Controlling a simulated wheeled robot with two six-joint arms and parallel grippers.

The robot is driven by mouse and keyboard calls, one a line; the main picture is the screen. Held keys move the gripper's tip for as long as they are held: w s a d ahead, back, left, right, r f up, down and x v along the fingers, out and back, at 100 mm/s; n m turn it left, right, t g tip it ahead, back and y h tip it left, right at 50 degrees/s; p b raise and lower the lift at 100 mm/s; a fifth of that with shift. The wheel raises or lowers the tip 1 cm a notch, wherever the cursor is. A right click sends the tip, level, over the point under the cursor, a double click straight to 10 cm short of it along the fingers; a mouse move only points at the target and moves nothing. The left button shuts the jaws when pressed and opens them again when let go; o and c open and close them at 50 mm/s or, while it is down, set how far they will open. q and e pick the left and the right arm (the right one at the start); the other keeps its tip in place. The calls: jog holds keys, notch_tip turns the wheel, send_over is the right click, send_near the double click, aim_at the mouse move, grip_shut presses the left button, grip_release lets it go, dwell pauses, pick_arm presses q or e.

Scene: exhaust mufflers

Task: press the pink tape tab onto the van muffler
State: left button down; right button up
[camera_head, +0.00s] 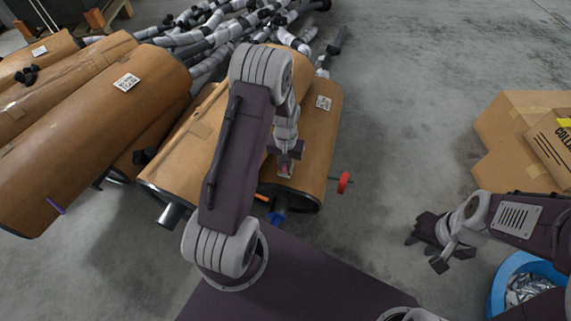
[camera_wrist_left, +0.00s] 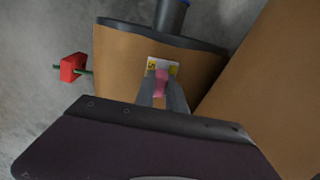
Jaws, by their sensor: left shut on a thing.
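The pink tape tab (camera_wrist_left: 161,84) is between the fingers of my left gripper (camera_wrist_left: 161,96), which is shut on it. In the wrist view the tab overlaps a small white label with yellow marks (camera_wrist_left: 151,64) near the end of a brown-wrapped muffler (camera_wrist_left: 118,65); whether it touches is unclear. This muffler (camera_head: 324,135) also shows in the head view, with my left gripper (camera_head: 286,166) over its near end. My left arm hides part of it. I cannot tell from any writing that it is the van muffler. My right gripper (camera_head: 426,254) is open and empty, off to the right.
A red part on a thin rod (camera_head: 343,182) sticks out beside the muffler's end. A blue-capped pipe (camera_head: 278,216) points toward me. More wrapped mufflers (camera_head: 80,140) lie left, pipes (camera_head: 220,35) behind. Cardboard boxes (camera_head: 510,115) and a blue bin (camera_head: 497,290) stand right.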

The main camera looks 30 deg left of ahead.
pick_arm(q)
jog(key=shift+r+p, duration=2.35)
jog(key=shift+r, duration=0.1)
